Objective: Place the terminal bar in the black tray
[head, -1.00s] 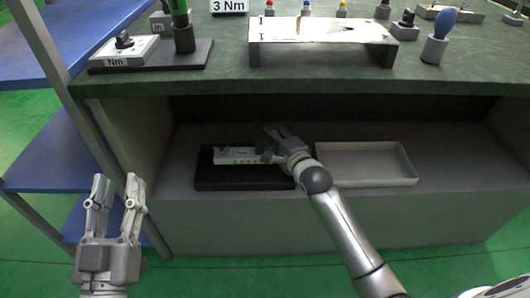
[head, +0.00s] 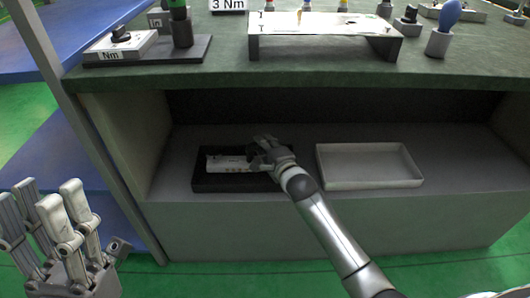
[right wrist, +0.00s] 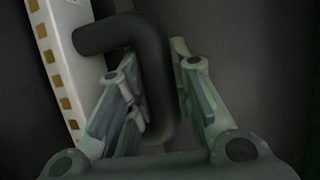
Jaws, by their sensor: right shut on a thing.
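The terminal bar (head: 228,164) is a white bar, seen over the left part of the black tray (head: 238,184) on the lower shelf. I cannot tell whether it touches the tray floor. My right gripper (head: 262,146) is at the bar's right end, inside the tray's outline. In the right wrist view the bar (right wrist: 60,75) shows brass squares and a dark bent handle (right wrist: 150,60). The right gripper (right wrist: 155,105) is shut on that handle. My left gripper (head: 48,192) is empty and open at the lower left, away from the shelf.
A white tray (head: 370,184) stands empty to the right on the same shelf. The green worktop (head: 220,72) overhangs the shelf, with a metal plate (head: 325,22) and several tools on it. Blue shelves (head: 70,175) stand at the left.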

